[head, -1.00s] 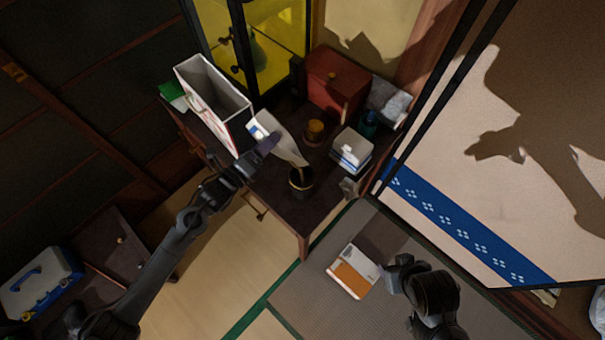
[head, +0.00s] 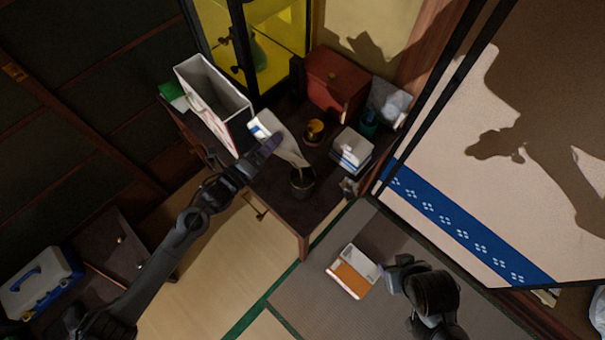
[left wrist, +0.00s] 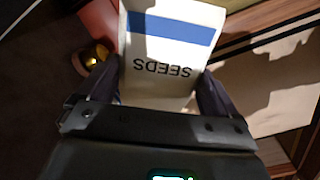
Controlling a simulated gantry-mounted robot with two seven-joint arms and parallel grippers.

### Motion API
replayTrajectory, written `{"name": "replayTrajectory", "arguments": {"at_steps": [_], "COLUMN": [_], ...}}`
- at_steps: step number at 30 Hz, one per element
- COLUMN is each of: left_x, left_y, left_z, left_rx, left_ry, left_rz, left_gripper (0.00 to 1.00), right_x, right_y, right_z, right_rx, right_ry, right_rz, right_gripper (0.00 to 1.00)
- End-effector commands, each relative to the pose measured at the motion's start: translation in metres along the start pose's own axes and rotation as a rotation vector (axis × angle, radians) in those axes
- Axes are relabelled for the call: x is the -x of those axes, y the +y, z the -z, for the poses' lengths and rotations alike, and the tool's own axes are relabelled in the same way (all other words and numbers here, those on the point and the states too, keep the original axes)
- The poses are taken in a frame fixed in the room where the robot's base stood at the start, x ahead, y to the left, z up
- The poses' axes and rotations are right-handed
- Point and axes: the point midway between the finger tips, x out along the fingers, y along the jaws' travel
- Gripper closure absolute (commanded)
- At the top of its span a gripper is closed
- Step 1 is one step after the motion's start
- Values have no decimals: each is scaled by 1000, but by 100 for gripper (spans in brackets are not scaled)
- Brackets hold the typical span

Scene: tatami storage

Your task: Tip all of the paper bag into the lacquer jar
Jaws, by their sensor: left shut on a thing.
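The paper bag (head: 284,143) is white with a blue band, tilted with its narrow end down to the right, toward the lacquer jar. In the left wrist view the bag (left wrist: 168,48) reads "SEEDS" upside down and sits between the fingers. My left gripper (head: 268,145) is shut on the bag. The dark lacquer jar (head: 302,183) stands upright on the table just below the bag's low end. A brownish streak shows between the bag's end and the jar's mouth. The jar's inside is too dark to read. My right gripper (head: 392,274) is low at the right, its fingers unclear.
The dark table (head: 270,190) also holds a tall white open box (head: 215,100), a red box (head: 336,82), an amber-topped pot (head: 315,129) and a white stack (head: 351,150). A white and orange box (head: 353,272) lies on the floor mat near my right gripper.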

Motion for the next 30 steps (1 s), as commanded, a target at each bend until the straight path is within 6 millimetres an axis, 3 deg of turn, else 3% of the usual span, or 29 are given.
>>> {"name": "replayTrajectory", "arguments": {"at_steps": [30], "left_x": [0], "left_y": [-12], "left_z": [1], "left_rx": [-103], "left_ry": [-1], "left_rz": [1], "left_gripper": [42], "right_x": [0], "right_y": [0], "right_z": [0], "right_rx": [0], "right_ry": [0], "right_rz": [0], "right_gripper": [57]}}
